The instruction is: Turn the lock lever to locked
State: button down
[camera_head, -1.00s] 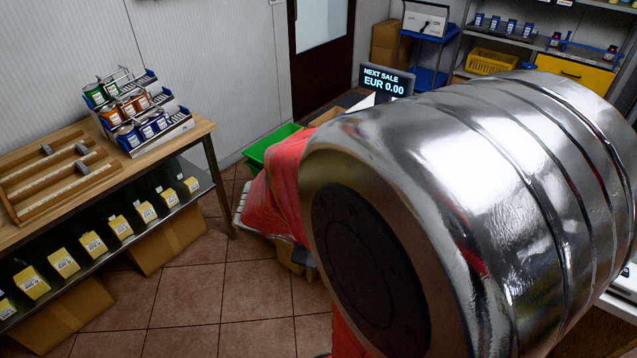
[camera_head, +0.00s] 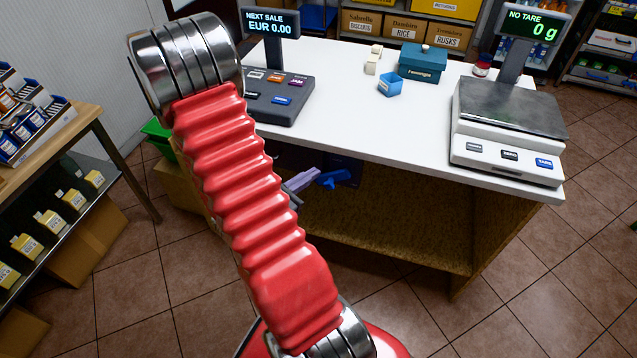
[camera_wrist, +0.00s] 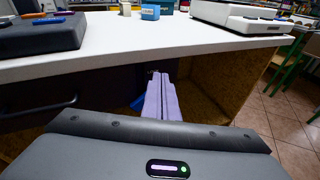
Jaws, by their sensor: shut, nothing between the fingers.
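My gripper (camera_head: 314,174) shows past my red arm sleeve, just below the counter's front edge. In the wrist view its two pale lilac fingers (camera_wrist: 160,77) are together, with nothing between them. A blue lever-like piece (camera_head: 335,178) lies right beside the fingertips under the counter in the head view. In the wrist view only a bit of blue (camera_wrist: 138,103) shows left of the fingers; the rest is hidden. I cannot tell whether it touches the fingers, or which way it is set. A dark drawer front (camera_wrist: 85,88) with a bar handle (camera_wrist: 40,110) is to the left.
The white counter top (camera_head: 400,135) overhangs close above my gripper. An open brown shelf space (camera_head: 390,225) lies below. Floor in front right is clear.

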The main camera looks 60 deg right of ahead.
notch_tip(320, 180, down, 6)
jog(key=d+f+n+t, duration=0.1)
jog(key=n+t, duration=0.1)
jog(key=n, duration=0.2)
jog(key=n+t+y, duration=0.1)
jog(key=n+t, duration=0.2)
send_near(322, 180)
notch_tip(322, 180, down, 3)
jog(key=a, duration=0.2)
jog(key=shift+s+a+f, duration=0.1)
jog(key=shift+s+f, duration=0.05)
jog(key=shift+s, duration=0.2)
jog(key=s+x, duration=0.1)
jog(key=x, duration=0.9)
jog(key=shift+w+r, duration=0.3)
jog(key=shift+r, duration=0.35)
jog(key=shift+w+r, duration=0.3)
jog(key=shift+r, duration=0.35)
jog(key=shift+w+r, duration=0.3)
jog(key=shift+r, duration=0.35)
jog(key=shift+s, duration=0.1)
